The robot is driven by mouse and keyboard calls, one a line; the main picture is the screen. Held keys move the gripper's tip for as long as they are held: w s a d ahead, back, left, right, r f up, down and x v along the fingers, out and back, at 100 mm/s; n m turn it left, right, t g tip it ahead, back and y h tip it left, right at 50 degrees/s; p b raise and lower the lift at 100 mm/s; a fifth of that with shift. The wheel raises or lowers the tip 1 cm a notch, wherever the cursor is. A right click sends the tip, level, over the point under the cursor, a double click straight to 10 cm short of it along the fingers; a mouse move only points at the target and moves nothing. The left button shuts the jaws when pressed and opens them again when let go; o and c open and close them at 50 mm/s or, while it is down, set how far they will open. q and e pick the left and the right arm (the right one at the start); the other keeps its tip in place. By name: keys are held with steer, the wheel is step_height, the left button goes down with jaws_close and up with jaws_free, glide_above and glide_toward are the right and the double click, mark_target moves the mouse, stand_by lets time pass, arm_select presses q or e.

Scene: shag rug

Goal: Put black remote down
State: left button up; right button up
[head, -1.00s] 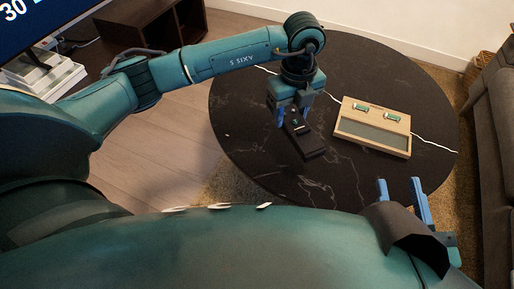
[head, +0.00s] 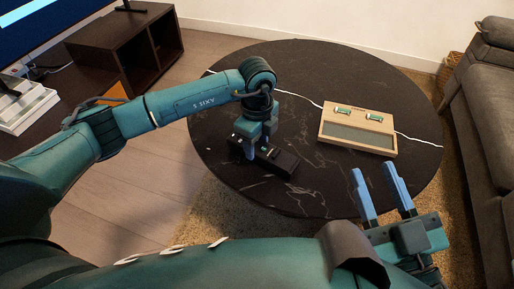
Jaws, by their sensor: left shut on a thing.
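The black remote (head: 283,161) is at the left part of the round black marble table (head: 300,75). It lies low at the tabletop; I cannot tell whether it fully rests on it. My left gripper (head: 256,153) points down over the remote's left end and is shut on it, hiding that end. My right gripper (head: 384,182) is open and empty, at the near edge of the table with its two blue fingers pointing up in the picture.
A wooden tray (head: 328,127) with a grey panel and two small green-and-white items (head: 374,116) sits right of the remote. A grey sofa (head: 468,110) stands at the right. A dark cabinet (head: 110,60) stands at the upper left. The table's far part is clear.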

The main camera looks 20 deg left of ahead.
arm_select(q)
steer(key=shift+f, duration=0.5)
arm_select(e)
steer(key=shift+w+r, duration=0.1)
steer(key=shift+r, duration=0.3)
arm_select(q)
steer(key=shift+f, duration=0.15)
steer(key=o, duration=1)
steer(key=shift+o, duration=0.2)
arm_select(e)
steer(key=shift+d+f, duration=0.1)
